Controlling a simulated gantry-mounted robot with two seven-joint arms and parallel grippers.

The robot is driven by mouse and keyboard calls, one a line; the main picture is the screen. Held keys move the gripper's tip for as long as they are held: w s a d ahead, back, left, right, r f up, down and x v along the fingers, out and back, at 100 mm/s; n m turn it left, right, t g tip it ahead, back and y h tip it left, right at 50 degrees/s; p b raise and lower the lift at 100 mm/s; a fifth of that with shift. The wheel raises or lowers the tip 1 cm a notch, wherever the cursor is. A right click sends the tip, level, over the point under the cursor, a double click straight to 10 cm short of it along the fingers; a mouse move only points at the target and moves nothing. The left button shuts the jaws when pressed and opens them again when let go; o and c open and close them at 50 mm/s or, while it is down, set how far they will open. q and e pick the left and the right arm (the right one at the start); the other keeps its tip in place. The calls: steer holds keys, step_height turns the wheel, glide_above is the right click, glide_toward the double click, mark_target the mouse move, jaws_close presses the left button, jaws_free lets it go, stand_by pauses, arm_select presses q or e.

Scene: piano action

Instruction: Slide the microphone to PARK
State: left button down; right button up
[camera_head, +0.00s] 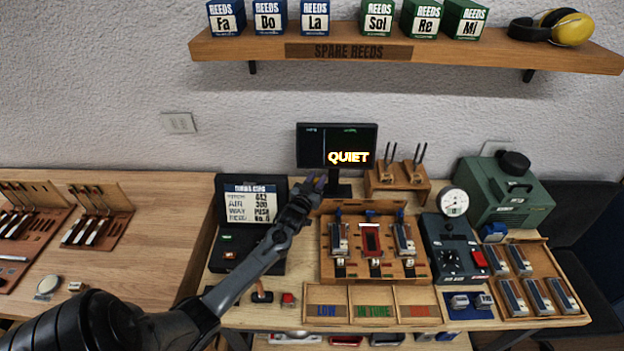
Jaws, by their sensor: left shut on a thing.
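My left gripper (310,188) reaches in from the lower left. It is shut at the back left corner of the wooden reed stand (326,270), just below the monitor. A small purple-blue piece (320,183) shows at its fingertips. I take it for the microphone, mostly hidden by the fingers. No PARK mark can be read from here. The stand holds several metal reed blocks, one of them red (371,238). My right gripper is not in view.
The monitor (337,147) reads QUIET. A card stand (252,206) is left of the stand, and a dark gauge box (453,253) is right of it. Sorting bins (374,291) lie in front. A wooden tool holder (397,178) stands behind. The left bench has bare room.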

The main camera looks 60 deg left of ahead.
arm_select(q)
steer(key=c, duration=1)
jaws_free()
steer(key=shift+w+d, duration=0.1)
steer(key=shift+w, duration=0.05)
steer(key=shift+s+d+r+p, duration=0.15)
steer(key=shift+s+d+p, duration=0.15)
steer(key=shift+s+p, duration=0.25)
steer(key=p+v, duration=0.3)
steer(key=v, duration=0.1)
steer(key=p+v, duration=0.3)
steer(key=v, duration=0.2)
steer(key=shift+s+d+f+p, duration=0.15)
steer(key=shift+s+f+p, duration=0.15)
steer(key=shift+p, duration=0.1)
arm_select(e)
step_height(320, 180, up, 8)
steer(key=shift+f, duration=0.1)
